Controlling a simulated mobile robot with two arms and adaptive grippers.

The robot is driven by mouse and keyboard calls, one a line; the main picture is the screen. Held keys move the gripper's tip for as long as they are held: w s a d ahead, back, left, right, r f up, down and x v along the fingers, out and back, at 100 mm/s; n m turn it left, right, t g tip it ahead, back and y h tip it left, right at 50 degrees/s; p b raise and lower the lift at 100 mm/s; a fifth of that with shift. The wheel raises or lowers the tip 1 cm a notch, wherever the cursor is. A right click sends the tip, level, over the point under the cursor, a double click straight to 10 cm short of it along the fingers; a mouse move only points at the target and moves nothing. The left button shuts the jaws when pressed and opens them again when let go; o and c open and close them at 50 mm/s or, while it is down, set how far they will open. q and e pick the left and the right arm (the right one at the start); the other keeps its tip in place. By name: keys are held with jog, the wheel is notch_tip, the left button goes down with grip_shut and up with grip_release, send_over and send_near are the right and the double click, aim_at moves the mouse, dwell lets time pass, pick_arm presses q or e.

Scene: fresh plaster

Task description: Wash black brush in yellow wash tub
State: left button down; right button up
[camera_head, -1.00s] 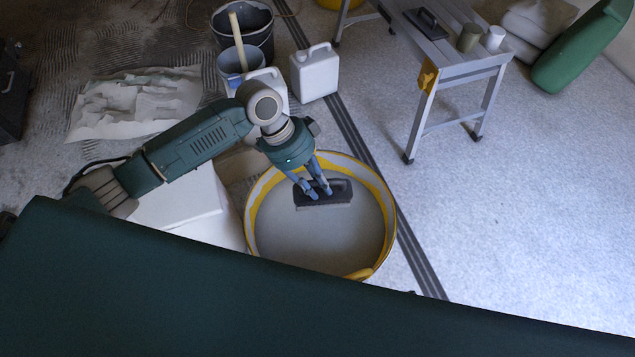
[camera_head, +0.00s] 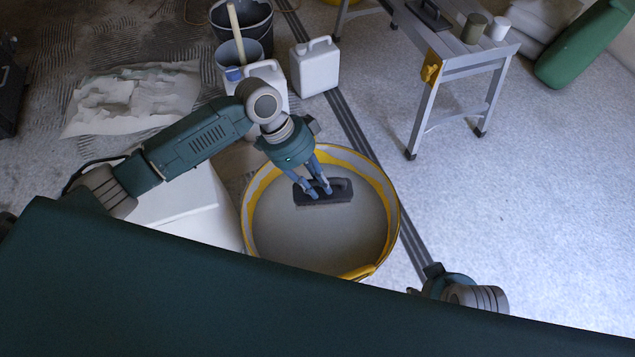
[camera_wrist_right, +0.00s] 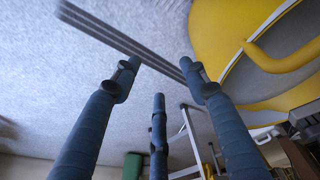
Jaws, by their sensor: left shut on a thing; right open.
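The yellow wash tub (camera_head: 392,190) stands on the floor at the middle of the head view, with grey, cloudy contents. Its yellow wall and handle fill the upper right of the right wrist view (camera_wrist_right: 216,38). My left gripper (camera_head: 314,191) reaches down inside the tub's far rim, shut on the black brush (camera_head: 338,191). The brush lies level at the surface of the grey contents; its underside is hidden. My right gripper is open and empty outside the tub, its fingers spread in the right wrist view (camera_wrist_right: 160,82). In the head view only its wrist shows, at lower right.
A white box (camera_head: 190,208) stands close left of the tub. White canisters (camera_head: 315,68) and dark buckets (camera_head: 243,20) stand behind it. A grey workbench (camera_head: 463,62) with cups and a trowel is at upper right. The floor right of the tub is clear.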

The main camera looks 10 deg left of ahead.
aim_at(318, 192)
pick_arm(q)
notch_tip(318, 192, down, 4)
jog(key=b, duration=0.4)
jog(key=shift+r, duration=0.15)
pick_arm(e)
jog(key=v, duration=0.5)
pick_arm(q)
notch_tip(318, 192, down, 4)
jog(key=shift+f+b, duration=0.2)
jog(key=shift+b, duration=0.6)
pick_arm(e)
jog(key=w+a+r+t+y+b, duration=0.1)
jog(key=w+a+r+t, duration=0.2)
jog(key=w+r+t, duration=0.35)
jog(key=w+a+r+t+y+b, duration=0.1)
jog(key=w+a+r+t+y, duration=0.2)
jog(key=w, duration=0.7)
pick_arm(q)
notch_tip(318, 192, down, 9)
jog(key=b, duration=0.2)
pick_arm(e)
notch_tip(318, 192, up, 17)
jog(key=w+a+t, duration=0.2)
jog(key=w+t, duration=0.1)
jog(key=t, duration=0.4)
jog(key=shift+f+n+y, duration=0.2)
jog(key=shift+n+y, duration=0.2)
jog(key=shift+a+t, duration=0.1)
jog(key=shift+t, duration=0.15)
jog(key=shift+f, duration=0.1)
